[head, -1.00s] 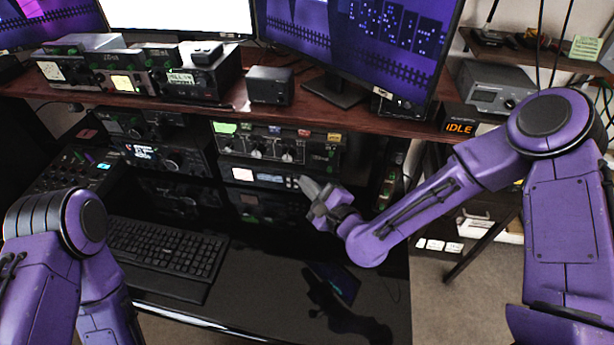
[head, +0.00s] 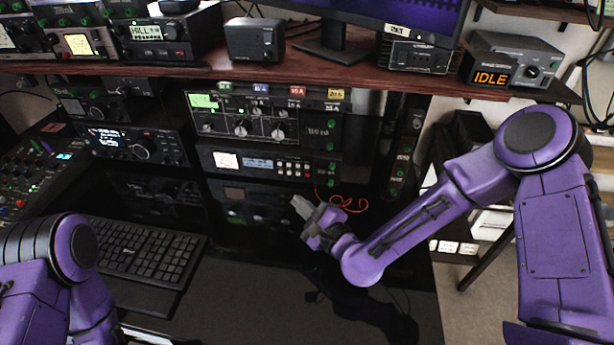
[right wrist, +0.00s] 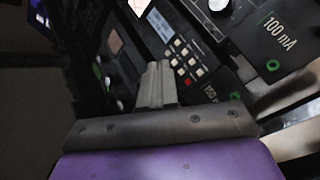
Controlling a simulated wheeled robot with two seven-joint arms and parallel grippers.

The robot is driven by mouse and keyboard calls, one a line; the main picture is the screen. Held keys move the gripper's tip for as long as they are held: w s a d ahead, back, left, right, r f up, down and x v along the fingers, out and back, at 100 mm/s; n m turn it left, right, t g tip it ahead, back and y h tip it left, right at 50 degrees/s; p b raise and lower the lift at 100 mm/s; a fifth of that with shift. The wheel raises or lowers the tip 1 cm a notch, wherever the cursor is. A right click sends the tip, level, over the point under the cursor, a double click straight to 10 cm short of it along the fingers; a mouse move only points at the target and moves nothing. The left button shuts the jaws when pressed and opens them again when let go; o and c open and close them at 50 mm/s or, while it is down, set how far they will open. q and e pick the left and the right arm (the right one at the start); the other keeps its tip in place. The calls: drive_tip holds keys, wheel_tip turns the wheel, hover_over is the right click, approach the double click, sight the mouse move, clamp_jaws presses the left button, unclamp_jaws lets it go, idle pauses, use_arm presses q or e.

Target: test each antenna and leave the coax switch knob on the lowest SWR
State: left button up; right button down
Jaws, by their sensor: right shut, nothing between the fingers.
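A tuner panel (head: 322,128) in the rack has a row of several silver-faced knobs (head: 242,127), a green-lit display (head: 203,101) and coloured tags above. A grey box (head: 510,60) on the shelf at right has one knob (head: 532,72), and an orange IDLE display (head: 491,77) is at its front. I cannot tell for sure which knob is the coax switch. My right gripper (head: 302,205) is shut and empty, below and in front of the rack, apart from every knob. Its closed fingers (right wrist: 156,84) also show in the right wrist view. My left gripper is out of view.
A radio with a keypad (head: 262,163) sits under the tuner. The wooden shelf (head: 375,79) overhangs the rack. A keyboard (head: 135,250) lies at left on the black desk (head: 250,300). A red wire (head: 347,203) curls behind my right gripper.

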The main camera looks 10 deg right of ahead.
drive_tip(key=shift+r, duration=0.15)
drive_tip(key=shift+w+d, duration=0.55)
drive_tip(key=shift+w, duration=0.8)
drive_tip(key=shift+w+d, duration=0.6)
drive_tip(key=shift+w, duration=0.75)
drive_tip(key=shift+w+d, duration=0.55)
drive_tip(key=shift+w, duration=0.8)
drive_tip(key=shift+w, duration=0.1)
drive_tip(key=shift+w+d, duration=0.15)
drive_tip(key=shift+w, duration=0.15)
drive_tip(key=shift+w+d, duration=0.15)
drive_tip(key=shift+w, duration=0.15)
drive_tip(key=shift+s, duration=0.1)
drive_tip(key=shift+s+a, duration=0.3)
drive_tip(key=shift+s, duration=0.3)
drive_tip(key=shift+s, duration=0.1)
drive_tip(key=shift+s+a, duration=0.3)
drive_tip(key=shift+s, duration=0.45)
drive_tip(key=shift+s+a, duration=0.35)
drive_tip(key=shift+s, duration=0.4)
drive_tip(key=shift+s+a, duration=0.3)
drive_tip(key=shift+s, duration=0.45)
